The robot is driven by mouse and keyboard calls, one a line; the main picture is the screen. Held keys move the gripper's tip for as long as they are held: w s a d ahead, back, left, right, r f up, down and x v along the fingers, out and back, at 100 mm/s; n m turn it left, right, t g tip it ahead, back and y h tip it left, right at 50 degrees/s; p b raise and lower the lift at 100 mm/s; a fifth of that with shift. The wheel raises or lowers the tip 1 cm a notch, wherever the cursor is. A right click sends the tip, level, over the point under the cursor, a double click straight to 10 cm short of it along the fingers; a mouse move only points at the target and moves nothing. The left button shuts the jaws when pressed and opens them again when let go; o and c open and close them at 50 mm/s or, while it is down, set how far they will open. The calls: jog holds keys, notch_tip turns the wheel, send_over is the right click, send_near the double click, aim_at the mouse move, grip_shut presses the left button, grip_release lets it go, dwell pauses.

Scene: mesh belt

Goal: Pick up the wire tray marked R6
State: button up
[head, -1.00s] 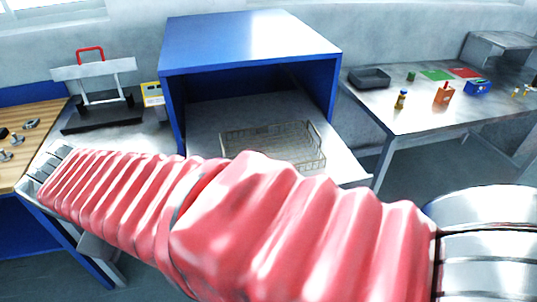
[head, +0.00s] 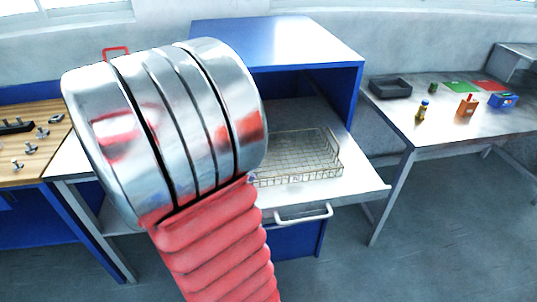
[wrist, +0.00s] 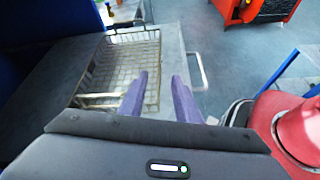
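The wire tray (head: 300,157) is a shallow rectangular mesh basket. It rests on a steel pull-out shelf (head: 352,189) at the mouth of a blue cabinet (head: 270,42). I cannot read an R6 mark on it. In the wrist view the tray (wrist: 128,62) lies just beyond and left of my fingers. My gripper (wrist: 160,97) has two purple fingers, spread apart with nothing between them. The left finger overlaps the tray's near right corner in the picture; I cannot tell whether they touch. In the head view my arm hides the gripper and the tray's left end.
A handle (head: 303,214) sticks out from the shelf front. A steel table (head: 440,125) at right bears a dark tray (head: 390,88), an orange box (head: 467,107) and a blue box (head: 503,101). A wooden bench (head: 30,150) with metal parts stands at left. Floor at right is clear.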

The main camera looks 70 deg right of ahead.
send_near(293, 175)
jog(key=shift+f+x, duration=0.2)
jog(key=shift+x, duration=1.6)
jog(key=shift+w, duration=0.15)
jog(key=shift+x, duration=2.55)
jog(key=shift+r, duration=0.15)
jog(key=shift+c, duration=0.3)
grip_shut()
